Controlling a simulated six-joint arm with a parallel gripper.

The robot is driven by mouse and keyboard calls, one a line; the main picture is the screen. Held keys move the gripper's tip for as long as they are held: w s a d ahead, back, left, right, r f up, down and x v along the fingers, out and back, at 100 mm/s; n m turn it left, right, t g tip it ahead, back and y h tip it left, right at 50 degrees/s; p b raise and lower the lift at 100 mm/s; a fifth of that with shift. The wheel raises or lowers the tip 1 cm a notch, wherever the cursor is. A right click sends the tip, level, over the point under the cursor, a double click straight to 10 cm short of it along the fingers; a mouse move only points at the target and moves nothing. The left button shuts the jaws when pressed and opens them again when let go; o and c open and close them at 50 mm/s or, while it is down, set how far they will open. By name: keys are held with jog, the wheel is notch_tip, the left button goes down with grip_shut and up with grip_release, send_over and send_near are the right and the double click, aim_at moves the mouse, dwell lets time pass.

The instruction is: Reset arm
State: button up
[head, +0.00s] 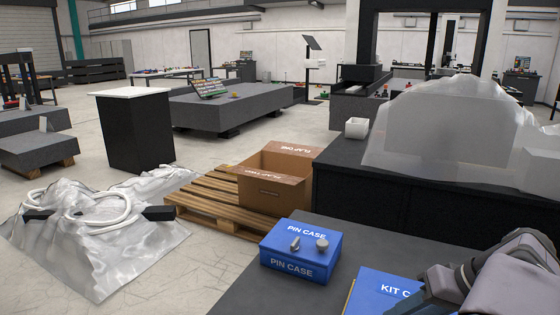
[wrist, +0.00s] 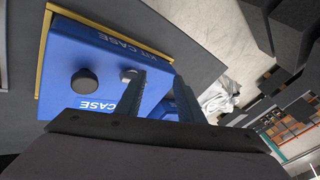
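In the head view my gripper (head: 432,288) is at the lower right, beside and partly in front of a blue kit case (head: 376,292). In the wrist view my gripper (wrist: 160,80) has its two dark fingers apart, with nothing seen held between them. The kit case (wrist: 75,50) fills the upper left there, with a dark round knob (wrist: 85,80) on it and a second knob partly behind a finger. Whether a finger touches the case I cannot tell. A blue pin case (head: 303,247) with two grey knobs on its lid stands left of the kit case.
Both cases are on a dark bench (head: 262,292), bare at its front left. A pallet (head: 215,206) bears an open cardboard box (head: 270,192). A black block (head: 340,190) with a translucent-covered shape (head: 455,120) stands behind. Crumpled plastic sheeting (head: 95,265) lies on the floor.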

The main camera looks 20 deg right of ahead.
jog(key=s+a+f+n+g+h+p, duration=0.1)
jog(key=a+f+g, duration=0.1)
jog(key=a+f, duration=0.45)
jog(key=s+a+f+n+g+h+p, duration=0.15)
jog(key=a+f, duration=0.25)
jog(key=a, duration=0.6)
jog(key=a+f+n+g+h+p, duration=0.1)
jog(key=a+f+n+g, duration=0.1)
jog(key=a+f, duration=0.45)
notch_tip(320, 180, up, 35)
jog(key=p, duration=3.2)
jog(key=shift+w+a+p, duration=0.2)
jog(key=shift+a+p, duration=0.15)
jog(key=shift+a, duration=0.05)
jog(key=shift+f, duration=0.15)
notch_tip(320, 180, down, 53)
jog(key=b, duration=5.3)
jog(key=shift+f, duration=0.2)
jog(key=shift+r, duration=0.1)
